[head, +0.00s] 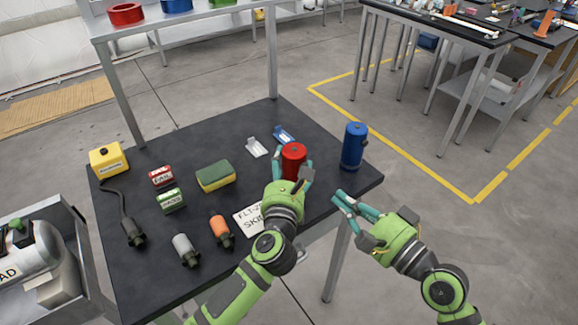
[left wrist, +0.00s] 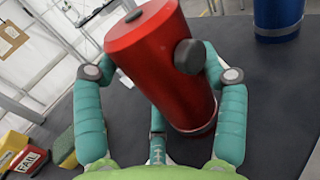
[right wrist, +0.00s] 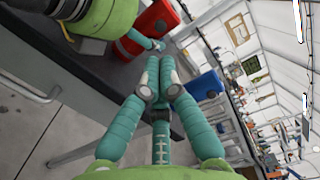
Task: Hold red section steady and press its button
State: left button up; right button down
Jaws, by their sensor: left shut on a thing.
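The red section (head: 293,159) is a cylinder near the right part of the dark table. My left gripper (head: 291,172) is shut on it, with teal fingers around both sides. In the left wrist view the red section (left wrist: 152,48) looks tilted, and a round grey button (left wrist: 190,56) sticks out of its side. A dark spot marks its top. The red section also shows in the right wrist view (right wrist: 150,28). My right gripper (head: 342,201) is apart from it, beyond the table's right edge. Its fingers (right wrist: 160,78) are drawn together and hold nothing.
A blue cylinder (head: 354,146) stands close to the right of the red section. A white label card (head: 247,221), orange (head: 221,231) and grey (head: 185,250) connectors, a sponge (head: 215,177) and small boxes lie to the left.

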aim_at(294, 170)
notch_tip(294, 170, up, 14)
jog(key=a+r+m+t+h, duration=0.1)
jog(key=m+t+h, duration=0.2)
jog(key=m+t, duration=0.7)
notch_tip(294, 170, down, 15)
jog(key=m+g+h, duration=0.8)
jog(key=g, duration=0.1)
jog(key=shift+w+a, duration=0.8)
jog(key=shift+w, duration=0.25)
jog(key=shift+w+a, duration=0.75)
jog(key=shift+w, duration=0.3)
jog(key=shift+w+a, duration=0.8)
jog(key=shift+w, duration=0.25)
jog(key=shift+w+a, duration=0.15)
